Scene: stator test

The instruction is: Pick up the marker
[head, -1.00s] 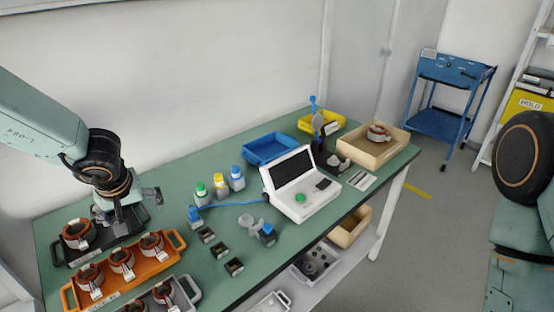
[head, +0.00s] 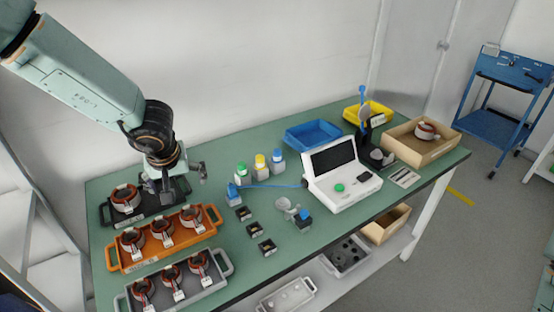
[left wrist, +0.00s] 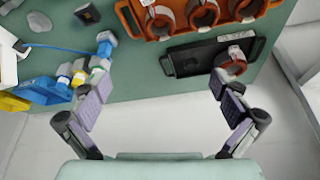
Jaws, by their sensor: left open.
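I cannot make out a marker for certain in either view. A dark holder (head: 364,137) with upright items, one of them blue (head: 362,94), stands at the far end of the bench. My left gripper (head: 178,186) is open and empty, low over the back left of the bench by the black tray (head: 150,212). In the left wrist view the spread fingers (left wrist: 161,80) have nothing between them, and the black tray (left wrist: 185,58) lies beyond the right finger. My right gripper is out of view.
An orange tray (head: 216,229) and a grey tray (head: 212,288) hold stators. Bottles with green (head: 241,168), yellow and blue caps stand mid-bench. A white tester (head: 345,197), blue bin (head: 312,133), yellow bin (head: 376,106) and wooden box (head: 440,155) stand farther right.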

